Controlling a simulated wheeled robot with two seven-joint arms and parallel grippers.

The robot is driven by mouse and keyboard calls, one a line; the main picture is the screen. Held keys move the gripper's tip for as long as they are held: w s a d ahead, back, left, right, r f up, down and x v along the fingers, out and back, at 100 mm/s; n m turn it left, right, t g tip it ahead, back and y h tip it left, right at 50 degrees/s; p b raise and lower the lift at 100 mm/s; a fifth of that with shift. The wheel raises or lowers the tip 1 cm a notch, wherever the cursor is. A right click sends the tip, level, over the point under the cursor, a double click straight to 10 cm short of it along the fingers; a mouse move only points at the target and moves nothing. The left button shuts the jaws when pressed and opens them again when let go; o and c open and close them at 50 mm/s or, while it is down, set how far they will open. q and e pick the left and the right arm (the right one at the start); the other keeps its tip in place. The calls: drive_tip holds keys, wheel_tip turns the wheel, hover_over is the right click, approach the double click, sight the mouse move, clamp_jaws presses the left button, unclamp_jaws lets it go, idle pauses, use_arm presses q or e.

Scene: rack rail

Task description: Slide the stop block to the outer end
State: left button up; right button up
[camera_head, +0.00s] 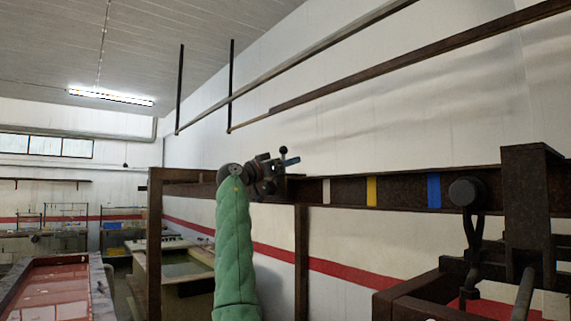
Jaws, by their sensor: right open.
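A dark brown rail (400,191) runs across the wall at mid height, with a white, a yellow and a blue band on its face. My right gripper (284,166), on a green-sleeved arm, is at the rail left of the white band. It is open, with a blue part showing at its tip. A small dark block with a black ball knob (283,150) is right at the gripper and seems to be the stop block. The gripper partly hides it, and I cannot tell whether they touch. My left gripper is not in view.
A round dark knob (467,191) with a forked hanging part is in front of the rail right of the blue band. A thick dark post (527,215) stands at the right. Brown uprights (301,260) support the rail. A red-topped table (58,290) is at lower left.

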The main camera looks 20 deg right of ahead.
drive_tip(key=shift+a, duration=0.4)
drive_tip(key=shift+d, duration=0.1)
drive_tip(key=shift+b+v, duration=0.4)
drive_tip(key=shift+v, duration=0.7)
drive_tip(key=b+v, duration=0.2)
drive_tip(key=v, duration=0.5)
drive_tip(key=shift+r, duration=0.1)
drive_tip(key=b+v, duration=0.3)
drive_tip(key=v, duration=0.4)
drive_tip(key=shift+a+b, duration=0.35)
drive_tip(key=shift+b, duration=0.05)
